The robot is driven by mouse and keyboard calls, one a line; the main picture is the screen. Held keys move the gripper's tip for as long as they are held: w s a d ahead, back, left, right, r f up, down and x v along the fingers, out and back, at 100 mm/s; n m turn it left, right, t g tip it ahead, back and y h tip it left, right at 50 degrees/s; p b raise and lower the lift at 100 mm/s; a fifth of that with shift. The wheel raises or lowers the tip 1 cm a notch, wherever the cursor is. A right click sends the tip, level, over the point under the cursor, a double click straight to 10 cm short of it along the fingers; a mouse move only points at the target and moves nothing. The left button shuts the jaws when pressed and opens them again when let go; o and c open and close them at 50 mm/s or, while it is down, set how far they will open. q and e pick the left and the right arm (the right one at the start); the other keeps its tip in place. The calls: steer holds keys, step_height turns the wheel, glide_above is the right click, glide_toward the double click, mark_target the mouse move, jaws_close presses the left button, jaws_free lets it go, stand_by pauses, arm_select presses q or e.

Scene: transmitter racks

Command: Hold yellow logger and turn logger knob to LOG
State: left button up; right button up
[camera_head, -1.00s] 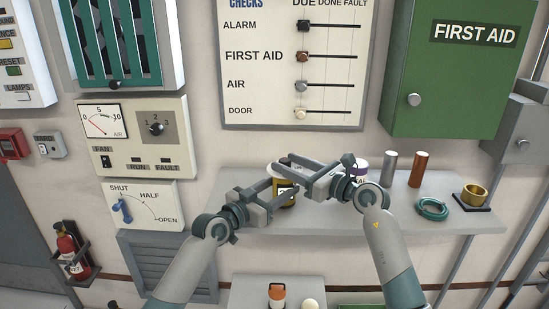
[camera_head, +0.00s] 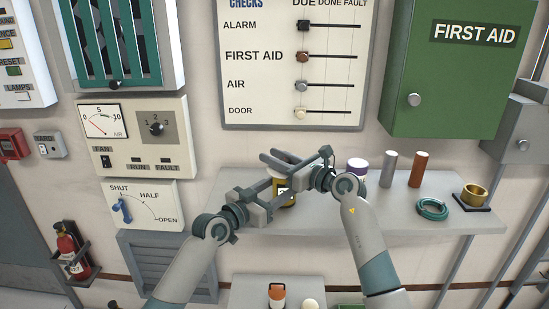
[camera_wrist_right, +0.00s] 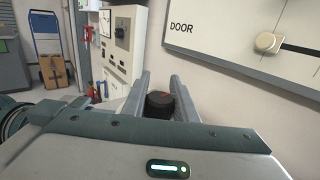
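The yellow logger (camera_head: 286,198) stands on the grey shelf, partly hidden by both grippers. My left gripper (camera_head: 280,190) comes in from the left with its fingers around the logger body and appears shut on it. My right gripper (camera_head: 283,160) is above the logger, pointing left. In the right wrist view, the dark round logger knob (camera_wrist_right: 160,106) with a small red mark sits between the fingers of my right gripper (camera_wrist_right: 160,85). These fingers are apart, with a gap on both sides of the knob. The LOG marking cannot be read.
On the shelf (camera_head: 400,215), a purple-lidded jar (camera_head: 357,168), a grey cylinder (camera_head: 388,169), a brown cylinder (camera_head: 418,169), a teal ring (camera_head: 432,209) and a brass cup (camera_head: 474,195) stand to the right. The checks board (camera_head: 292,120) hangs close behind the grippers.

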steer(key=shift+w+d+f, duration=0.1)
steer(key=shift+m+t+h, duration=0.4)
steer(key=shift+t, duration=0.1)
steer(key=shift+w+d+m+t+h, duration=0.15)
steer(key=shift+d+m+t+h, duration=0.05)
steer(key=shift+m+t+h, duration=0.65)
steer(key=shift+w+d+m+t+h, duration=0.15)
steer(key=shift+m+t+h, duration=0.45)
steer(key=shift+h, duration=0.45)
steer(key=shift+w+d+m+h, duration=0.1)
steer(key=shift+d+m+h, duration=0.1)
steer(key=shift+m+h, duration=0.2)
steer(key=o, duration=1.1)
steer(key=shift+c, duration=0.2)
